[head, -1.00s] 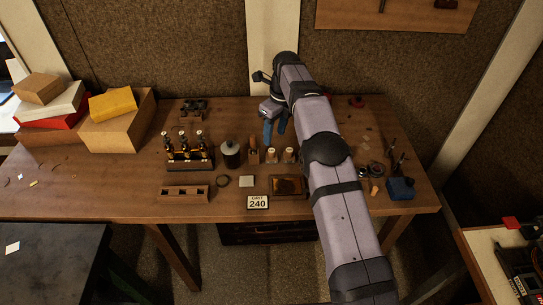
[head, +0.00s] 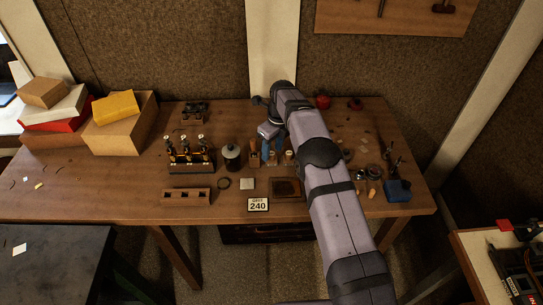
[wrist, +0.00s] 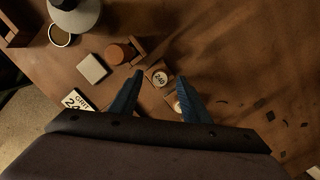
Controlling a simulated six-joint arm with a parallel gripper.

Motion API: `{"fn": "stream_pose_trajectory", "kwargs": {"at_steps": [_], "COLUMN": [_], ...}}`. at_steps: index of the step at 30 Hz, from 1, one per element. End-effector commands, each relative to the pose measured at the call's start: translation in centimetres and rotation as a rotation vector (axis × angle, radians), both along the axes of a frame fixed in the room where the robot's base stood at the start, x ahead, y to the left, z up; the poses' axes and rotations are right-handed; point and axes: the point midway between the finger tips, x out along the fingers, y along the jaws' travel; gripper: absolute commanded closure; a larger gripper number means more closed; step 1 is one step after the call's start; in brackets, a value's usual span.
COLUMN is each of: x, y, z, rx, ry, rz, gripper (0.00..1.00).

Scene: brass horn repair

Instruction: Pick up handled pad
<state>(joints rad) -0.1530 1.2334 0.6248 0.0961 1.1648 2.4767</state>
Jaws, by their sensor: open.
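A round-topped handled pad marked 240 (wrist: 159,77) shows in the wrist view, between the tips of my open gripper (wrist: 160,80). Whether the fingers touch it cannot be told. A second pale-topped pad (wrist: 172,102) is partly hidden beside the right finger, and its mark is not readable. A brown wooden-handled piece (wrist: 121,53) lies to the upper left of the left finger. In the head view my gripper (head: 273,153) points down among these small pieces; its blue fingers hide most of the 240 pad there.
A "GRIT 240" card (head: 258,204) stands at the bench's front edge, near a pale square (head: 247,184) and a dark tray (head: 286,195). A grey canister (head: 231,158) and a bottle rack (head: 190,160) stand left. The bench's left front is mostly clear.

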Motion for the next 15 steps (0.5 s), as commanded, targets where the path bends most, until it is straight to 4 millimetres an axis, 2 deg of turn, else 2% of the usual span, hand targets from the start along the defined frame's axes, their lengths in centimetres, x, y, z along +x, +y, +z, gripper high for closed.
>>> {"fn": "stream_pose_trajectory", "kwargs": {"at_steps": [4, 10, 11, 15], "x": [0.05, 0.08, 0.08, 0.08], "y": [0.11, 0.11, 0.11, 0.1], "z": [-0.72, -0.82, -0.81, -0.79], "rx": [0.0, 0.0, 0.0, 0.0], "ry": [0.0, -0.001, -0.001, -0.001], "rz": [0.0, 0.0, 0.0, 0.0], "gripper": [0.57, 0.57, 0.59, 0.93]}}
